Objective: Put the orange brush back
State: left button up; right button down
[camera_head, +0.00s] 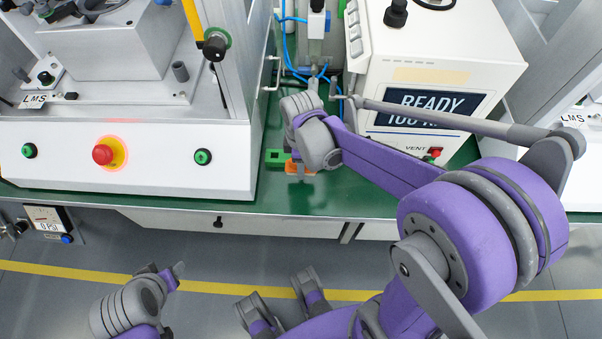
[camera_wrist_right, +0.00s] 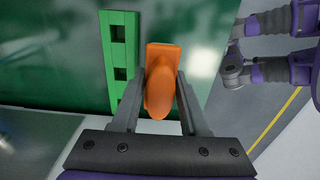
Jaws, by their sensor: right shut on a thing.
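My right gripper (camera_head: 301,170) is low over the front of the green table, in front of the white machine. In the right wrist view, my right gripper (camera_wrist_right: 160,98) is shut on the orange brush (camera_wrist_right: 163,58), one finger on each side. In the head view only a bit of the orange brush (camera_head: 291,167) shows beneath the gripper. A green holder (camera_wrist_right: 122,48) with square openings lies just left of the brush in the wrist view. The holder also shows in the head view (camera_head: 273,157). My left gripper (camera_head: 164,272) is low at the left, off the table; its jaw opening is unclear.
A white machine with a READY display (camera_head: 430,105) stands behind my right arm. A white press station (camera_head: 130,160) with a red button (camera_head: 103,154) stands at the left. Blue tubes (camera_head: 285,40) run between them. The green table (camera_head: 330,195) ends just in front of the holder.

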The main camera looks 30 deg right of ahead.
jog(key=shift+f+b, duration=0.35)
jog(key=shift+f, duration=2)
jog(key=shift+f+b, duration=0.3)
jog(key=shift+f, duration=0.05)
jog(key=shift+c, duration=2.1)
grip_release()
jog(key=shift+r, duration=0.1)
